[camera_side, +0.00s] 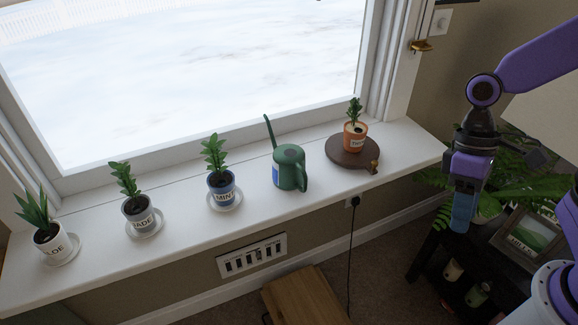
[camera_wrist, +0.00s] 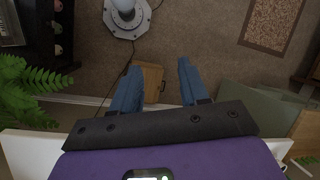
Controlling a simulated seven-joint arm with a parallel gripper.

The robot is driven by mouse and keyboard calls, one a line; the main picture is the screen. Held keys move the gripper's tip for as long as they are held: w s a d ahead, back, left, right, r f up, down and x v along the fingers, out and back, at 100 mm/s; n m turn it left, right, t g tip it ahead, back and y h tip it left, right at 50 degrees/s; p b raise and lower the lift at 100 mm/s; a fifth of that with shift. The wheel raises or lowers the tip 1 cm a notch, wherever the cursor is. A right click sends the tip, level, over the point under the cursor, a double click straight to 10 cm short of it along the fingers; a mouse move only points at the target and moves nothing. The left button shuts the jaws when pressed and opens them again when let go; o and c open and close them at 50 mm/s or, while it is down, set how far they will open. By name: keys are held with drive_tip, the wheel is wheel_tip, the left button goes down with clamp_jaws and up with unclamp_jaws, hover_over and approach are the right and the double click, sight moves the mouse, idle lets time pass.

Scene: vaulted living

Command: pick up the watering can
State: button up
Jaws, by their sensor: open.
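The green watering can (camera_side: 288,167) stands upright on the white windowsill, between the mint pot and the orange pot. Its long spout points up toward the window, its handle faces the room, and a blue patch shows on its left side. My gripper (camera_side: 462,212) hangs to the right, in front of the sill's right end, well apart from the can. In the wrist view its two blue fingers (camera_wrist: 158,80) are spread with nothing between them, above the floor. The watering can is not in the wrist view.
On the sill (camera_side: 185,240) stand a mint pot (camera_side: 222,193), a jade pot (camera_side: 140,218), a white pot (camera_side: 50,242) and an orange pot (camera_side: 355,140) on a round brown board (camera_side: 340,158). A fern (camera_side: 520,160) and dark shelf stand near my gripper. A wooden stool (camera_side: 300,298) is below.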

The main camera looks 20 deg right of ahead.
sight(288, 165)
drive_tip(key=w+a+f+m+g+y, duration=0.1)
drive_tip(key=w+a+f+m+y, duration=0.25)
drive_tip(key=w+m, duration=0.35)
drive_tip(key=w+a+f+m+y, duration=0.2)
drive_tip(key=w+m+y, duration=0.3)
drive_tip(key=w, duration=0.4)
drive_tip(key=w+d+f+m+t+y, duration=0.2)
drive_tip(key=w+d+f+m+t, duration=0.15)
drive_tip(key=w+m, duration=0.3)
drive_tip(key=w+d+f+m+t+y, duration=0.2)
drive_tip(key=w+d+f+m+t, duration=0.15)
drive_tip(key=w+m, duration=0.35)
drive_tip(key=shift+n+h, duration=0.25)
drive_tip(key=shift+n, duration=0.2)
drive_tip(key=x, duration=0.8)
drive_tip(key=w+x, duration=0.1)
drive_tip(key=x, duration=0.3)
drive_tip(key=shift+s+x, duration=0.2)
drive_tip(key=shift+x, duration=1.25)
drive_tip(key=shift+s+x, duration=0.15)
drive_tip(key=shift+x, duration=1.3)
drive_tip(key=shift+a+r, duration=0.1)
drive_tip(key=shift+r, duration=0.1)
drive_tip(key=shift+w, duration=0.1)
clamp_jaws()
